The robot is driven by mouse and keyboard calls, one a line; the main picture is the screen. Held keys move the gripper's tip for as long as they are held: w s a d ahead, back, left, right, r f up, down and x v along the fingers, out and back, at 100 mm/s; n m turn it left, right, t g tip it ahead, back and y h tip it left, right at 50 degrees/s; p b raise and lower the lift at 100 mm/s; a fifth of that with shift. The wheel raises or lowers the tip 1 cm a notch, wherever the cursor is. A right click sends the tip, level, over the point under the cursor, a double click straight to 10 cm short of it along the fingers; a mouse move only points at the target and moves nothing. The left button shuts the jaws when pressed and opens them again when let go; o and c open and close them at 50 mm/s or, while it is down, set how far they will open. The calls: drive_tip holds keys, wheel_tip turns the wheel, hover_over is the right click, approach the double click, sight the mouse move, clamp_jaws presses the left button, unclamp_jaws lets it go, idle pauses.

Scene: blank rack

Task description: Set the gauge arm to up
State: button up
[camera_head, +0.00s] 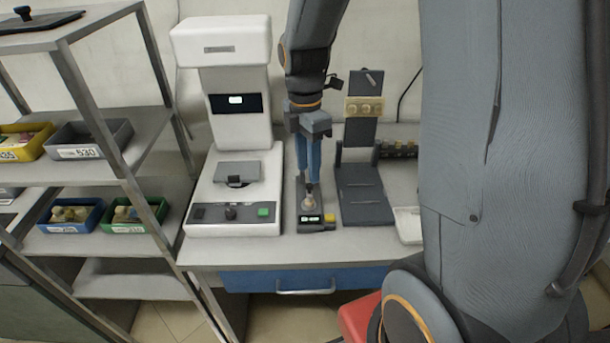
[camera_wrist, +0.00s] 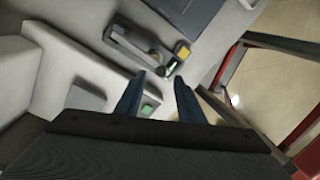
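The gauge (camera_head: 317,222) is a low dark device on the bench with a lit green display and a yellow button. A small pale round part with a dark top (camera_head: 309,203) stands on it, just below my fingertips; I cannot tell clearly whether its arm is up or down. My gripper (camera_head: 310,183) points down over the gauge with its blue fingers. In the wrist view the gauge (camera_wrist: 127,40) lies beyond my fingertips, and my gripper (camera_wrist: 160,82) is open with nothing between its fingers.
A white machine (camera_head: 235,190) with a small screen stands left of the gauge. A dark stand (camera_head: 362,194) with a tan block (camera_head: 364,107) stands to the right. A white tray (camera_head: 407,225) is farther right. A shelf rack (camera_head: 150,130) with bins is at left.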

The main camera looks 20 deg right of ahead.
sight(309, 185)
drive_tip(key=shift+s+d+f, duration=0.1)
drive_tip(key=shift+s+f, duration=0.05)
drive_tip(key=shift+f, duration=1.8)
